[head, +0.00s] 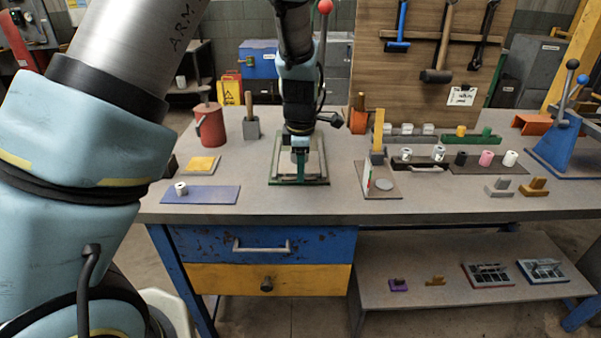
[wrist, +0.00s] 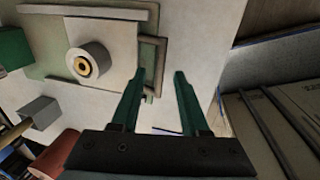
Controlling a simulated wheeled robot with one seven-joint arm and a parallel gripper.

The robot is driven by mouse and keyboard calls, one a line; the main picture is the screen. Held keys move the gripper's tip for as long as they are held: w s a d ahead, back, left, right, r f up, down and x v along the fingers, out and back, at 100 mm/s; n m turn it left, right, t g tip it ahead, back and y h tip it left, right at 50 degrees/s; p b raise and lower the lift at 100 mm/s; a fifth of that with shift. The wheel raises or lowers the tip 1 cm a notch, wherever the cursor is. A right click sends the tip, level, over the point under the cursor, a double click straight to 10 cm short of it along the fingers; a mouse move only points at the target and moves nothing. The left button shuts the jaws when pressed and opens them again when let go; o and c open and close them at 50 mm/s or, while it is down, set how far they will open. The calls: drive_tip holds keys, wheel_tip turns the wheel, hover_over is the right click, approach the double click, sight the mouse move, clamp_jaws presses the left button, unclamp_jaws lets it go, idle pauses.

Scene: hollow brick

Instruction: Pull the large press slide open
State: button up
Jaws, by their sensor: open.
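A flat fixture with a pale green base (head: 319,181) lies on the workbench below my gripper (head: 300,160). In the wrist view it shows a light plate (wrist: 112,40) carrying a grey round piece (wrist: 88,60) with a yellow-ringed centre. A brownish-grey frame-shaped handle (wrist: 160,62) stands at the plate's right side. I take this to be the press slide, but cannot be sure. My gripper's green fingers (wrist: 157,85) are apart with nothing between them, close to the handle's lower end. I cannot tell whether they touch it. In the head view my gripper hides part of the fixture.
A red can (head: 210,127) and a grey block with a wooden peg (head: 251,128) stand left behind the fixture. A blue mat (head: 215,195) lies front left. A small stand with a yellow post (head: 378,140) is at right. A blue lever press (head: 560,145) stands far right.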

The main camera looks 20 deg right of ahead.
wheel_tip(320, 180, up, 9)
drive_tip(key=s+b, duration=0.1)
drive_tip(key=shift+s+a+f, duration=0.15)
drive_tip(key=shift+s+a, duration=0.15)
drive_tip(key=shift+a, duration=0.1)
drive_tip(key=w+a+m, duration=0.2)
drive_tip(key=a+m, duration=0.4)
drive_tip(key=a, duration=1.2)
drive_tip(key=s+a+m, duration=0.3)
drive_tip(key=a+m, duration=0.1)
drive_tip(key=a, duration=0.4)
drive_tip(key=s+a+f+m, duration=0.1)
drive_tip(key=s+a+m, duration=0.2)
drive_tip(key=a, duration=0.5)
drive_tip(key=shift+s+f+m+y, duration=0.2)
drive_tip(key=shift+f+m+y, duration=0.15)
drive_tip(key=shift+m, duration=0.25)
